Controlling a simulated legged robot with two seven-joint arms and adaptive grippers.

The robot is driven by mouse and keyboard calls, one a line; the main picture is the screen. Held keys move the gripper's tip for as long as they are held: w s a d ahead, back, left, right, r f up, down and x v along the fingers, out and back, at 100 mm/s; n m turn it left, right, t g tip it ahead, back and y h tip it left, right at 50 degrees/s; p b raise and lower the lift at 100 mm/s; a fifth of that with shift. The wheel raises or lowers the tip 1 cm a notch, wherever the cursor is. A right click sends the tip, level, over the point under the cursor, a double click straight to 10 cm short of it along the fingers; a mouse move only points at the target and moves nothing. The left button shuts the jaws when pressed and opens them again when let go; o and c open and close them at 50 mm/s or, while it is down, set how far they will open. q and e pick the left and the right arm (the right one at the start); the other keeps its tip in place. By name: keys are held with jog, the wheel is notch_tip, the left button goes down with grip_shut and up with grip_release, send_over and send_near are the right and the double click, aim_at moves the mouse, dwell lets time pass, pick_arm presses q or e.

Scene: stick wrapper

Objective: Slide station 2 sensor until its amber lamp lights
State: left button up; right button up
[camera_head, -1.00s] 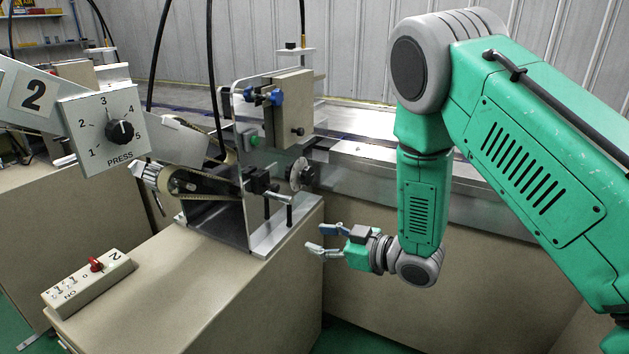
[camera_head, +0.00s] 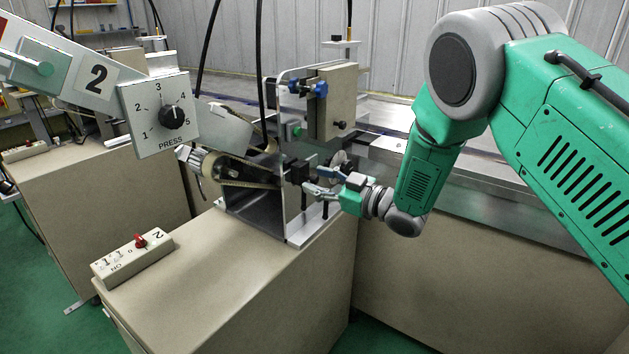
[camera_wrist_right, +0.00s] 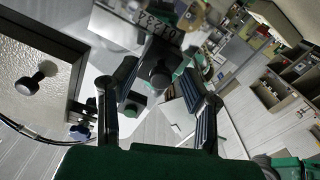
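The station 2 sensor appears to be the small black block (camera_head: 296,171) low on the metal bracket, beside my right gripper (camera_head: 311,181) in the head view. That gripper's fingers point left at it, one above the other and apart. In the right wrist view, the open fingers (camera_wrist_right: 163,88) stand either side of a dark round-ended knob (camera_wrist_right: 158,76). A numbered scale (camera_wrist_right: 158,27) lies beyond it. I cannot tell whether the fingers touch the knob. I cannot make out a lit amber lamp. My left gripper is not in view.
A switch box (camera_head: 112,263) with a red knob (camera_head: 140,241) sits on the beige cabinet (camera_head: 235,290). A metal disc (camera_head: 339,159) and upright bracket plates crowd the gripper.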

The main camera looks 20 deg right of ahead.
jog(key=shift+w+a, duration=0.35)
grip_shut()
jog(key=shift+w+d+b, duration=0.2)
jog(key=shift+w+d, duration=0.5)
jog(key=shift+d, duration=0.2)
jog(key=shift+w+d+b, duration=0.15)
jog(key=shift+w+d, duration=0.5)
jog(key=shift+d, duration=0.25)
grip_release()
